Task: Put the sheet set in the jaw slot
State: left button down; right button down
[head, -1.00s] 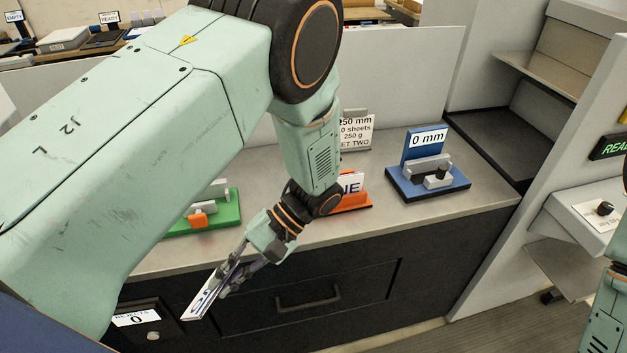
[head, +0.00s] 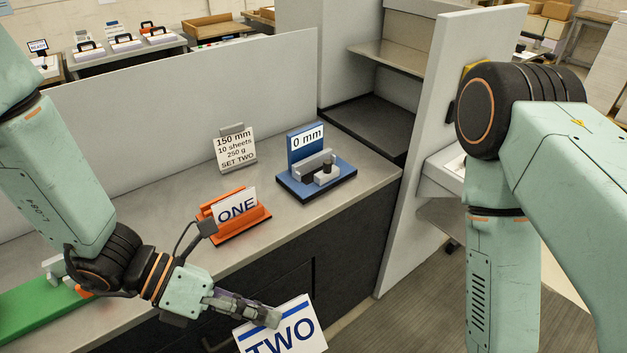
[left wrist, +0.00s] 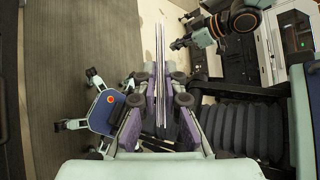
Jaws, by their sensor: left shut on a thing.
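My left gripper (head: 262,312) is shut on the sheet set (head: 284,335), a white card with a blue stripe marked TWO. It holds the set in front of the counter edge, tilted, with its lower part cut off by the frame. In the left wrist view the set (left wrist: 160,75) shows edge-on, as thin upright lines between the fingers. A blue stand (head: 316,183) marked 0 mm has grey jaw-like blocks on the counter, apart from the set. My right gripper (left wrist: 180,43) is small in the left wrist view, and its opening is unclear.
An orange stand (head: 240,232) holds a card marked ONE. A sign (head: 235,150) reading 150 mm, 10 sheets, 250 g, SET TWO stands behind it. A green base (head: 40,312) is at the left. A grey partition (head: 170,95) backs the counter. Bare counter lies between the stands.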

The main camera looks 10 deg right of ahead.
pick_arm(q)
jog(key=w+a+f+n+t+y+b, duration=0.4)
jog(key=w+a+f+n+t+b, duration=0.25)
jog(key=a+f+n+t, duration=0.3)
jog(key=a+f+n+t+y+b, duration=0.1)
jog(key=a+f+n+t+b, duration=0.1)
jog(key=f+b, duration=1.3)
jog(key=shift+w+a+f+n+y+b, duration=0.15)
jog(key=shift+a+f+n+y+b, duration=0.4)
jog(key=shift+n, duration=0.7)
